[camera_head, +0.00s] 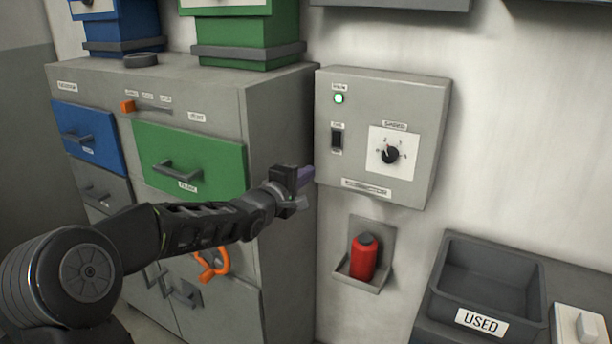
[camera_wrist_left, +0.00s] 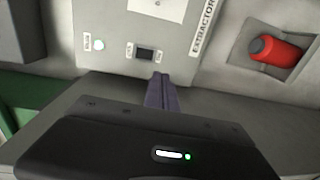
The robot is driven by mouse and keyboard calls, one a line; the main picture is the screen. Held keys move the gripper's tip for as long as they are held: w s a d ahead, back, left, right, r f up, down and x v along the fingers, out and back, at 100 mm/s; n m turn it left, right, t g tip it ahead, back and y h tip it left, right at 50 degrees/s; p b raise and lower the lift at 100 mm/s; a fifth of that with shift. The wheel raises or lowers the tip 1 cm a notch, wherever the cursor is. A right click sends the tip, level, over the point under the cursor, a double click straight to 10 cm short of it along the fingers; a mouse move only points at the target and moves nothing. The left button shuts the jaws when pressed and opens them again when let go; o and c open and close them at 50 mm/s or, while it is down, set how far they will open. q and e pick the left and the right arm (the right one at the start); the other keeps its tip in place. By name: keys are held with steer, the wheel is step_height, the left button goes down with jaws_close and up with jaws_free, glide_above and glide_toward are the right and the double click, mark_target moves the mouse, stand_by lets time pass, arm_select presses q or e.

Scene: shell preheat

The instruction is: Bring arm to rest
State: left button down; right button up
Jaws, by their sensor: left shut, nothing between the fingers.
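My left arm reaches in from the left in the head view. Its gripper (camera_head: 304,175) is shut and empty, in front of the cabinet's right edge and near the lower left corner of the grey extractor box (camera_head: 360,88). In the left wrist view the closed fingers (camera_wrist_left: 161,92) point toward the box, just below its dark rocker switch (camera_wrist_left: 146,54). Whether they touch the box I cannot tell. The box has a lit green lamp (camera_head: 339,99), the rocker switch (camera_head: 336,138) and a black dial (camera_head: 390,154). My right gripper is not in view.
A grey cabinet (camera_head: 215,90) with a blue drawer (camera_head: 88,124) and a green drawer (camera_head: 215,155) stands behind my arm. An orange hook-like handle (camera_head: 212,266) sits below the arm. A red bottle (camera_head: 363,260) rests in a wall holder. A dark USED bin (camera_head: 450,302) stands at lower right.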

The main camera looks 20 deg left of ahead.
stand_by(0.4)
arm_select(q)
steer(key=s+d+f+m+g, duration=0.3)
steer(key=s+d+f+m, duration=0.1)
steer(key=f, duration=0.7)
steer(key=s+d+f+m+g+h, duration=0.1)
steer(key=s+d+f+m+g, duration=0.25)
steer(key=f, duration=0.85)
steer(key=s+d+f+m+g, duration=0.2)
steer(key=s+d+f+m, duration=0.3)
steer(key=f, duration=0.6)
steer(key=s+d+f+m+g, duration=0.1)
steer(key=s+d+f, duration=0.3)
steer(key=s, duration=0.5)
steer(key=s+d+f+m+g+h, duration=0.1)
steer(key=s+d+f+g, duration=0.3)
steer(key=s+f, duration=0.3)
steer(key=s+d+f+m+g+h, duration=0.1)
steer(key=s+d+f+g, duration=0.2)
steer(key=s, duration=1)
steer(key=d+f, duration=0.3)
steer(key=shift+s+d+f, duration=0.15)
steer(key=shift+s+d, duration=0.05)
